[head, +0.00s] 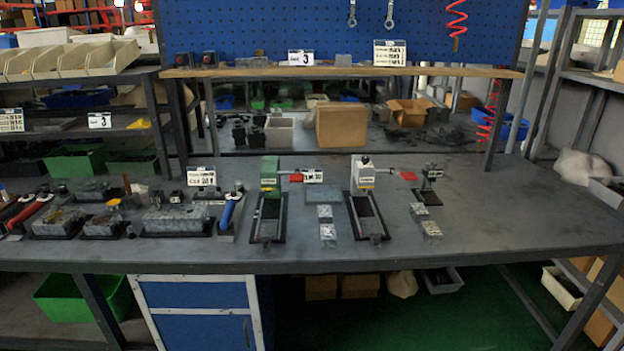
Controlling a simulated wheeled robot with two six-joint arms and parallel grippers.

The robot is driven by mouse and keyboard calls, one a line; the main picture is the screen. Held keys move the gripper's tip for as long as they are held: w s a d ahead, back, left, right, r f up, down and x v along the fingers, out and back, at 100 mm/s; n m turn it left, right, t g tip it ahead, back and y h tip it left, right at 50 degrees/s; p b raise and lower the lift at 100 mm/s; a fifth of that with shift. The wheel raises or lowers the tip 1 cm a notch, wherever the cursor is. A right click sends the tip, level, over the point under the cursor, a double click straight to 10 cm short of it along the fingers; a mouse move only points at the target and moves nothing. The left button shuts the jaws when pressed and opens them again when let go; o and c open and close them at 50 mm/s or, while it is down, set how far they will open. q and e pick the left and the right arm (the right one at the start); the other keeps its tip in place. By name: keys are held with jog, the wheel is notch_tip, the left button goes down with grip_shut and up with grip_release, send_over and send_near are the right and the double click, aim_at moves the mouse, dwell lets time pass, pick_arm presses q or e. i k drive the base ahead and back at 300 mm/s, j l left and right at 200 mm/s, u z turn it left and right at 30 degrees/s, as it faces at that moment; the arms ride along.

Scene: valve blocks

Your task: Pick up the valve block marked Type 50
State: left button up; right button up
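Neither of my grippers is in view. Several small grey metal blocks lie on the grey workbench (490,225). Two are in the middle, a rear block (324,211) and a front block (327,232). Two more are to the right, a rear block (418,209) and a front block (431,229). Larger grey blocks sit in dark trays at the left, among them a wide block (175,218) and a left block (55,222). The markings are too small to read, so I cannot tell which block is Type 50.
A green-topped fixture (270,173) and a white-topped fixture (362,174) stand on black bases. Blue-handled tools (231,208) lie left of them. A wooden shelf (270,72) with label cards runs above the bench. The bench's right end is clear.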

aim_at(326, 233)
jog(key=i+l, duration=0.15)
jog(key=i, duration=0.25)
jog(key=i+l, duration=0.15)
jog(key=i, duration=0.3)
jog(key=i+l, duration=0.2)
jog(key=i, duration=0.2)
